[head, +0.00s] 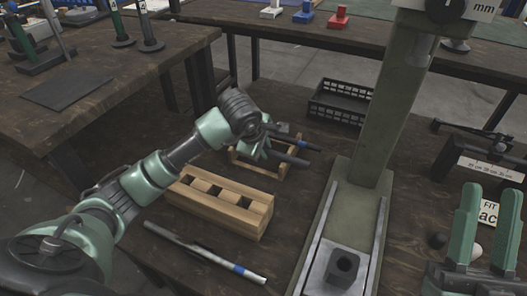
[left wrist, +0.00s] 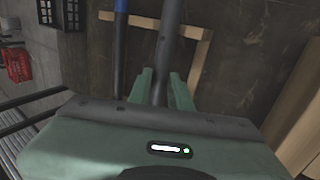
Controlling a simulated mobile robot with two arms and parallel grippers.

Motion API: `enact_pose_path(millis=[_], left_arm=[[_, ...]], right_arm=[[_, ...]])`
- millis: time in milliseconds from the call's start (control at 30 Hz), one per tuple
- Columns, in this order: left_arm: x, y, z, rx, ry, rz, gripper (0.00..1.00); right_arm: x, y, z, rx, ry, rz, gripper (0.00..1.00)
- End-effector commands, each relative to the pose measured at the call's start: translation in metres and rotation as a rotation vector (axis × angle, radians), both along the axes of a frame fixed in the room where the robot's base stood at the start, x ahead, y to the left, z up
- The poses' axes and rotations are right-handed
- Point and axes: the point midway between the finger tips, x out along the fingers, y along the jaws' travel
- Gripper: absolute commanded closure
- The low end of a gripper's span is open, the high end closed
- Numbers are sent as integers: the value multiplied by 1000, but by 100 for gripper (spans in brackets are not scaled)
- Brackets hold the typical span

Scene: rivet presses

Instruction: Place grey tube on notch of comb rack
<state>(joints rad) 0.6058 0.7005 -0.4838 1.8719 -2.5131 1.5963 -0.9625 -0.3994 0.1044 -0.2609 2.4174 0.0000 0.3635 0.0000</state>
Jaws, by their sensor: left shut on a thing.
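My left gripper (head: 264,152) is shut on a plain grey tube (head: 292,159), at the wooden comb rack (head: 246,168). In the left wrist view the tube (left wrist: 170,22) runs up from between the fingers (left wrist: 162,88) and crosses over the rack's wood (left wrist: 192,32). I cannot tell whether the tube touches a notch; the gripper hides part of the rack. A second tube with a blue band (head: 302,145) lies alongside at the rack, apart from the held one. My right gripper (head: 486,228) is open and empty at the right edge.
A wooden block with square holes (head: 222,205) stands in front of the rack. Another blue-banded tube (head: 205,252) lies on the table nearer me. The green press column (head: 365,130) and its base rise right of the rack. A black crate (head: 340,100) stands behind.

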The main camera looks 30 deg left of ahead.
Motion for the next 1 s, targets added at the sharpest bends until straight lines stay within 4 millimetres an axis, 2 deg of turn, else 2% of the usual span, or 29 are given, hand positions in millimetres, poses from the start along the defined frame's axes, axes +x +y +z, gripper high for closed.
enact_pose_path(millis=[367,400,467,500,867,1000], left_arm=[[0,0,-2,0,-1,0,100],[0,0,-3,0,0,0,78],[0,0,-2,0,0,0,61],[0,0,-2,0,0,0,59],[0,0,-1,0,0,0,59],[-6,0,13,1,-2,-2,59]], right_arm=[[-4,-1,3,8,-27,1,64],[-5,-1,4,10,-32,2,64],[-5,-1,4,10,-31,2,64],[-5,-1,4,10,-31,2,64],[-3,0,4,7,-23,1,64],[11,1,-9,-24,81,-4,64]])
